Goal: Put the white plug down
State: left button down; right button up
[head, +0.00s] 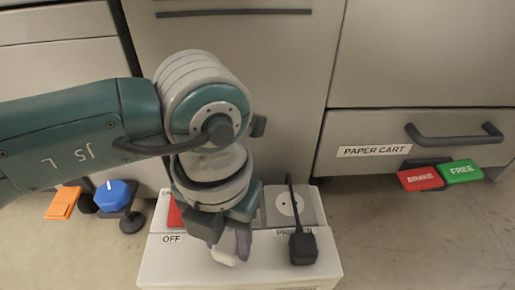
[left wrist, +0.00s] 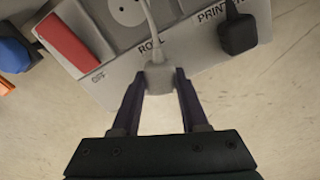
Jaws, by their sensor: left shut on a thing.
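My left gripper (head: 236,250) reaches down over the front of a white power box and is shut on the white plug (head: 224,256). In the left wrist view, the plug (left wrist: 160,76) sits between the two dark fingertips (left wrist: 160,84), its pale cord running up past the label that starts "RO". Part of a pale socket face (left wrist: 128,12) shows beyond it. I cannot tell whether the plug touches the box. My right gripper is not in view.
The power box (head: 185,270) carries a red switch (left wrist: 68,42), a printer socket (head: 290,206) and a black plug (head: 303,248) with a black cord. A blue knob (head: 114,195) and orange tab (head: 63,203) are left. Red and green pedals (head: 460,171) are right, under the paper cart drawer.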

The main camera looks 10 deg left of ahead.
aim_at(228, 242)
pick_arm(q)
jog(key=shift+s+f, duration=0.1)
jog(key=shift+f, duration=0.15)
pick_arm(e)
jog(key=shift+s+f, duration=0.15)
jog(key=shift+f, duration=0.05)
pick_arm(q)
jog(key=shift+f, duration=0.55)
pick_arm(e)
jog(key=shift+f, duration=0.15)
pick_arm(q)
jog(key=shift+c, duration=2.1)
grip_release()
jog(key=shift+r, duration=0.55)
notch_tip(228, 242, up, 12)
jog(key=p, duration=1)
jog(key=shift+p, duration=0.4)
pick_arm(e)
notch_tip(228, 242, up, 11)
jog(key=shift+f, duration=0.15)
